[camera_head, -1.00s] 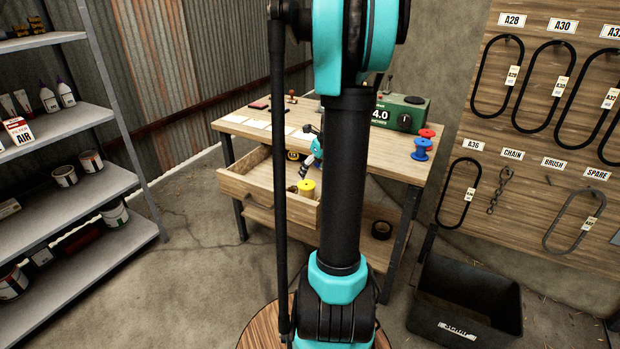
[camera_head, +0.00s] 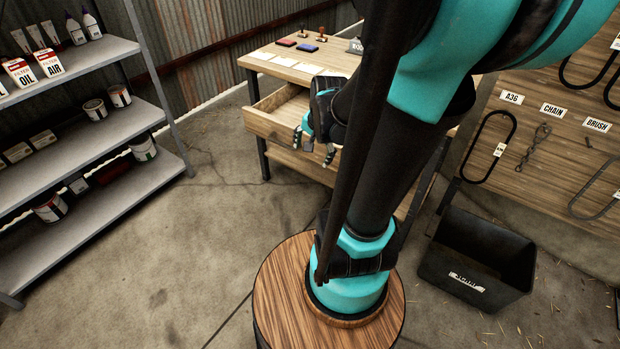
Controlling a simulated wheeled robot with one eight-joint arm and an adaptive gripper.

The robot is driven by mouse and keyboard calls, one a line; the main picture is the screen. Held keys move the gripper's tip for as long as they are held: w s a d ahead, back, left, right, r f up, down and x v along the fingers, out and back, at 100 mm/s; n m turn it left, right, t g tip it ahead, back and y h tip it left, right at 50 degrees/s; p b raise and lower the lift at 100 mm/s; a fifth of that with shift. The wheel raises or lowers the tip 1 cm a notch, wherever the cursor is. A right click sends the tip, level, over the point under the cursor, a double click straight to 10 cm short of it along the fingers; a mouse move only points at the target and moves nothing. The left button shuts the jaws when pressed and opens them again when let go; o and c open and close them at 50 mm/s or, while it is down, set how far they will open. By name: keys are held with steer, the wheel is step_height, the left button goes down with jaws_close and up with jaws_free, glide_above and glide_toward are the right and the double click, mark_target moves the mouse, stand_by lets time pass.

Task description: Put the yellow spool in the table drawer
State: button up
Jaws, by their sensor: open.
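The wooden table (camera_head: 262,62) stands at the back, with its drawer (camera_head: 268,126) pulled open towards the left front. The visible left part of the drawer's inside looks empty. My gripper (camera_head: 314,147) hangs at the drawer's front right corner, fingers pointing down and spread, with nothing seen between them. It and my arm cover the right part of the drawer. The yellow spool does not show now; a second ago it was seen inside the drawer by its front right corner. Whether it still lies there behind my gripper is hidden.
Stamp pads (camera_head: 307,47) and pale cards (camera_head: 284,61) lie on the table top. A grey shelf (camera_head: 97,130) with cans and boxes stands left. A black scrap bin (camera_head: 478,262) and a hanging board (camera_head: 560,150) are right. The floor between shelf and table is clear.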

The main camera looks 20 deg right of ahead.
steer(key=s+a+f+n, duration=0.3)
steer(key=s+n, duration=0.4)
steer(key=n, duration=0.3)
steer(key=shift+s+f, duration=0.2)
steer(key=shift+s, duration=0.15)
steer(key=shift+a, duration=0.1)
